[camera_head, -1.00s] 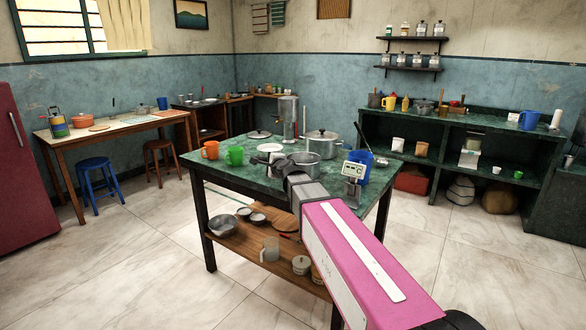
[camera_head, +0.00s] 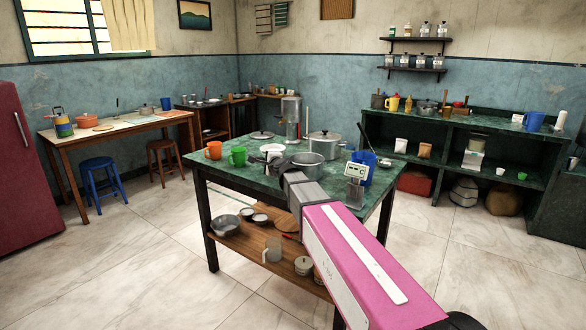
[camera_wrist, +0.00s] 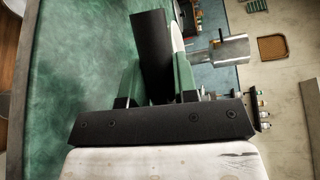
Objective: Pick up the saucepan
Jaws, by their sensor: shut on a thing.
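The grey metal saucepan (camera_head: 314,168) is at the middle of the green table (camera_head: 228,172), just beyond my gripper (camera_head: 284,163). In the wrist view, a dark flat bar that looks like its handle (camera_wrist: 152,40) passes between the two green fingers of my gripper (camera_wrist: 156,75). The fingers are shut on it. The fingertips are too small to make out in the head view. Whether the saucepan's base touches the tabletop cannot be told.
A lidded pot (camera_head: 325,142) stands right behind the saucepan. An orange mug (camera_head: 214,150), a green mug (camera_head: 238,156) and a white dish (camera_head: 272,148) are to the left. A scale (camera_head: 355,172) and a blue container (camera_head: 366,160) are close on the right.

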